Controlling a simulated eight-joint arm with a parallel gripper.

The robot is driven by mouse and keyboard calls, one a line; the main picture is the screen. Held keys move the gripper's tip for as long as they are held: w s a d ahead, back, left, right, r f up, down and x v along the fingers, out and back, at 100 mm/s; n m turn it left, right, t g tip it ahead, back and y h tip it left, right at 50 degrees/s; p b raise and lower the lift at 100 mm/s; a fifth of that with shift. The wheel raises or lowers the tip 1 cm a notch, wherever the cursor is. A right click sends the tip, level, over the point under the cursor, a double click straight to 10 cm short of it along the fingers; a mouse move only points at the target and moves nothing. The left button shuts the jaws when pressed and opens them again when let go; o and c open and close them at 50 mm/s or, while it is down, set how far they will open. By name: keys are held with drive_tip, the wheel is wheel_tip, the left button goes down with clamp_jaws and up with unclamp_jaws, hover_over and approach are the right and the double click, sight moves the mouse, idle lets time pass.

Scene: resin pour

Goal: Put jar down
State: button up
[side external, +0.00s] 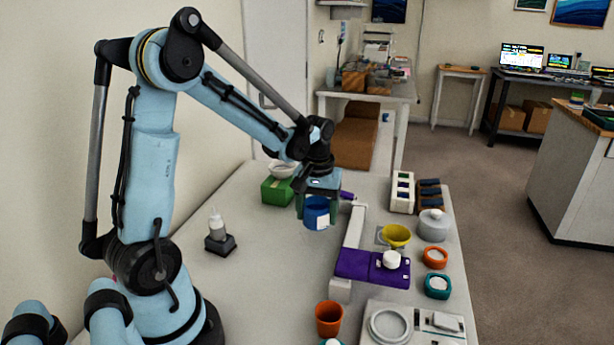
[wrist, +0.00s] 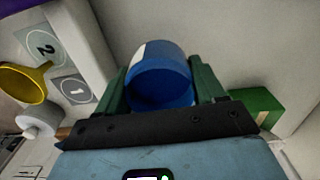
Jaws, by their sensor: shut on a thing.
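The jar is a blue cylinder with a white label patch (side external: 317,212). In the wrist view the jar (wrist: 161,75) sits between two green fingers. My gripper (side external: 318,204) is shut on the jar, with a finger on either side. In the side view it holds the jar over the white table (side external: 265,265), near the table's far part. I cannot tell whether the jar's base touches the table.
A green box with a white bowl (side external: 278,190) stands just left of the jar. A purple stand (side external: 372,268), a yellow funnel (side external: 396,235) and a grey lidded pot (side external: 433,225) stand to the right. A small bottle (side external: 217,227) is at left. The table between is clear.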

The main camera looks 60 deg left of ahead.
drive_tip(key=shift+a+f, duration=0.15)
drive_tip(key=shift+f, duration=1.95)
drive_tip(key=shift+f, duration=0.1)
drive_tip(key=o, duration=1)
drive_tip(key=shift+o, duration=0.2)
wheel_tip(320, 180, up, 12)
drive_tip(key=m+t, duration=0.3)
drive_tip(key=m, duration=0.1)
approach(316, 226)
drive_tip(key=w+d+r, duration=0.2)
drive_tip(key=d, duration=0.2)
drive_tip(key=s+d+m+t, duration=0.3)
drive_tip(key=d+m+t, duration=0.1)
drive_tip(key=d, duration=0.3)
drive_tip(key=shift+s+f+m, duration=0.35)
drive_tip(key=shift+m, duration=0.15)
